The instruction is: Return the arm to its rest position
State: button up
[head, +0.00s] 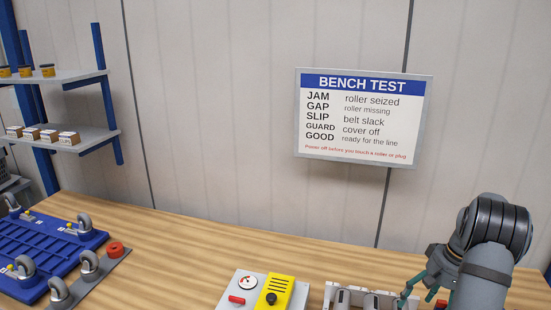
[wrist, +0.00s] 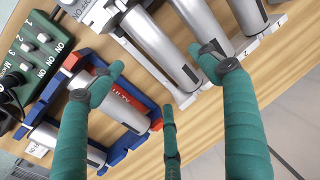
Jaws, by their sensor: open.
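My arm comes in at the lower right of the head view. Its teal-fingered gripper (head: 428,284) hangs low over the bench, near the right end of a pale rack (head: 329,295) holding silver rollers. In the wrist view my gripper (wrist: 160,72) has its three fingers spread apart, with nothing held between them. Behind the fingers lie silver rollers (wrist: 166,48) in the rack. A red and blue tray (wrist: 141,142) with partly visible lettering holds more silver rollers (wrist: 112,104). I cannot tell how far the fingertips are from these.
A green switch box (wrist: 38,62) stands left in the wrist view. A panel with a yellow control box (head: 279,291) sits at the bench's front. A blue frame with casters (head: 40,248) lies left. Shelves (head: 75,140) and a wall sign (head: 362,117) stand behind. The bench middle (head: 200,250) is clear.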

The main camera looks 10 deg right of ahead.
jog(key=f, duration=0.3)
jog(key=a+f, duration=0.1)
jog(key=f, duration=0.5)
jog(key=shift+w+a+f, duration=0.15)
jog(key=shift+w+a, duration=0.2)
jog(key=shift+w, duration=0.05)
jog(key=shift+r, duration=0.25)
jog(key=shift+d, duration=0.1)
